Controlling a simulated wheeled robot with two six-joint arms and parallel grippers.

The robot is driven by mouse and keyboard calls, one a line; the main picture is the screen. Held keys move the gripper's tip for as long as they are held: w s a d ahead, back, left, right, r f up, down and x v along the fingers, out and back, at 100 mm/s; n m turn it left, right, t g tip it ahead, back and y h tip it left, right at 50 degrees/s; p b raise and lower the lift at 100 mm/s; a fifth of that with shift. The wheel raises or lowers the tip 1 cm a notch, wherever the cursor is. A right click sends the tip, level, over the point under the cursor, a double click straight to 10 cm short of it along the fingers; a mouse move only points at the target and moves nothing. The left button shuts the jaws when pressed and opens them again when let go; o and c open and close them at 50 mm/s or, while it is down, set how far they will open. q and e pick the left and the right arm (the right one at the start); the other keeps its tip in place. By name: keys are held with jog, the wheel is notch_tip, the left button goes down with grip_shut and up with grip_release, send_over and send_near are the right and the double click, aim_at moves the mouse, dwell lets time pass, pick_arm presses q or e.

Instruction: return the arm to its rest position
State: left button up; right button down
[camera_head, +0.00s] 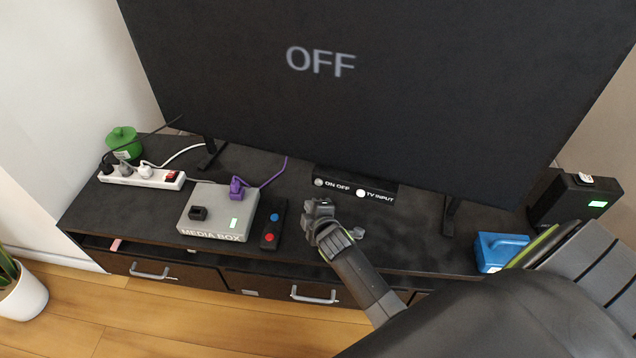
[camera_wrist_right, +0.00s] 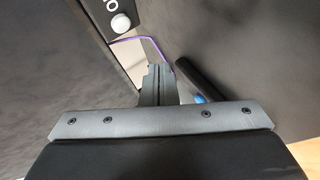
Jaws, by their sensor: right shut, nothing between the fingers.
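My right gripper (camera_head: 318,208) is shut and empty above the front middle of the dark cabinet top, just right of the remote. Its arm comes in from the lower right. In the right wrist view its closed fingers (camera_wrist_right: 154,85) point toward the cabinet top. The button panel with ON OFF and TV INPUT (camera_head: 354,188) lies behind the gripper, under the TV. Part of that panel (camera_wrist_right: 116,22) also shows in the right wrist view. My left gripper does not show.
The TV (camera_head: 390,90) reads OFF. A grey media box (camera_head: 215,212) and a dark remote (camera_head: 270,228) lie left of the gripper. A white power strip (camera_head: 145,177) and a green pot (camera_head: 124,145) are at the far left. A blue box (camera_head: 498,252) and a black device (camera_head: 575,200) stand right.

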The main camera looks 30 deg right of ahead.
dwell(0.7)
